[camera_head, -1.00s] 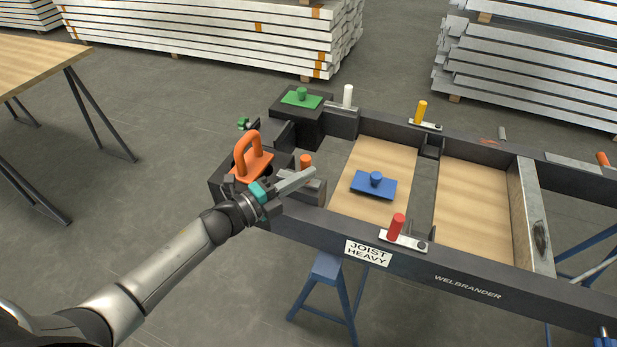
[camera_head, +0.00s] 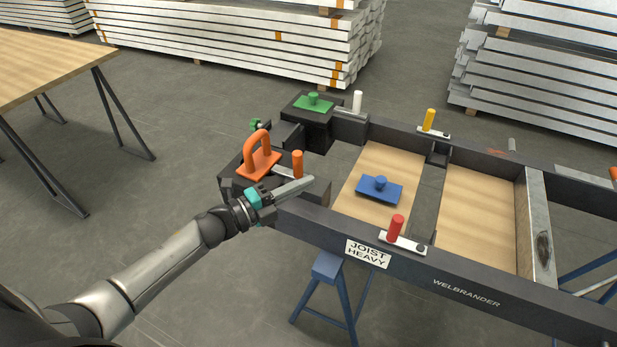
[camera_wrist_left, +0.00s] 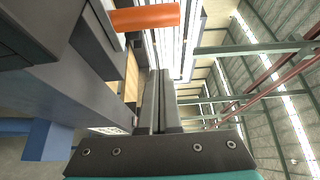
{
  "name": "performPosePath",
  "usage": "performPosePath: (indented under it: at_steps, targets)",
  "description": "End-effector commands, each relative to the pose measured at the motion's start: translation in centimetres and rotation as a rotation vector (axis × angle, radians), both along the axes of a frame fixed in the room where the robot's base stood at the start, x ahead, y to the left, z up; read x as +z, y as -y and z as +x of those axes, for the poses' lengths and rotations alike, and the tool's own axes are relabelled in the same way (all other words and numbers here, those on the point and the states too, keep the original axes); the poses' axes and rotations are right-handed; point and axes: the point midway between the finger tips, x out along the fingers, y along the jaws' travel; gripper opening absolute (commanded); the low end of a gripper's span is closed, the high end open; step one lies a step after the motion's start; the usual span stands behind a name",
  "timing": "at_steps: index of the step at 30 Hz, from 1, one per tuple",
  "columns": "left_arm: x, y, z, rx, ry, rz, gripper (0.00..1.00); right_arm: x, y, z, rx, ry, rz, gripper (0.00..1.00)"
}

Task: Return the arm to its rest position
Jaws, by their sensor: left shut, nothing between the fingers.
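My left gripper (camera_head: 297,188) is in front of the frame's near left corner, in the head view. Its fingers are together with nothing between them, pointing right. In the left wrist view the two shut fingers (camera_wrist_left: 160,103) also show side by side and empty. An orange handled piece (camera_head: 260,162) sits on the frame's corner just behind the gripper. An orange peg (camera_head: 298,163) stands beside it, above the fingers in the picture. My right gripper is not in view.
The dark frame (camera_head: 307,216) rests on a blue trestle (camera_head: 327,267). A blue knobbed block (camera_head: 380,189) lies on a wooden panel inside it. A red-handled clamp (camera_head: 397,229) is on the near rail. The floor left of the frame is clear up to a wooden table (camera_head: 50,62).

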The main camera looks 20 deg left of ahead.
Motion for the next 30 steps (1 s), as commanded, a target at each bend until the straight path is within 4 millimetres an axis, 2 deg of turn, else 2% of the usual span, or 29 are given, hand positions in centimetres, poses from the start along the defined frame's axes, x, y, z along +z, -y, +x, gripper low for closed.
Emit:
performPosePath:
  at_steps: [2,6,12,23,26,29,30]
  targets:
    - [0.0,-1.0,-1.3,0.003,-0.003,0.003,0.00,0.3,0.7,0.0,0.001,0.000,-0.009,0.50]
    - [0.0,-2.2,-3.4,0.000,-0.003,0.002,0.00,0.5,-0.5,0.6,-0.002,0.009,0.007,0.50]
    - [0.0,-3.5,-5.5,0.000,0.000,0.001,0.00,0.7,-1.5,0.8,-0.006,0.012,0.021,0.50]
    - [-0.1,-4.1,-6.3,0.004,-0.003,-0.003,0.00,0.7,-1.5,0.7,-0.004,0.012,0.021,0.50]
    - [-1.9,-4.8,-6.3,0.056,-0.061,-0.042,0.00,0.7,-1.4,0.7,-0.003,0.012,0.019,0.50]
    - [-6.4,-6.1,-6.8,0.180,-0.202,-0.136,0.00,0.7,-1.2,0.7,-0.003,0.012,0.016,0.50]
    - [-9.0,-6.8,-7.4,0.248,-0.280,-0.186,0.00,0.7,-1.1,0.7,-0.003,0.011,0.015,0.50]
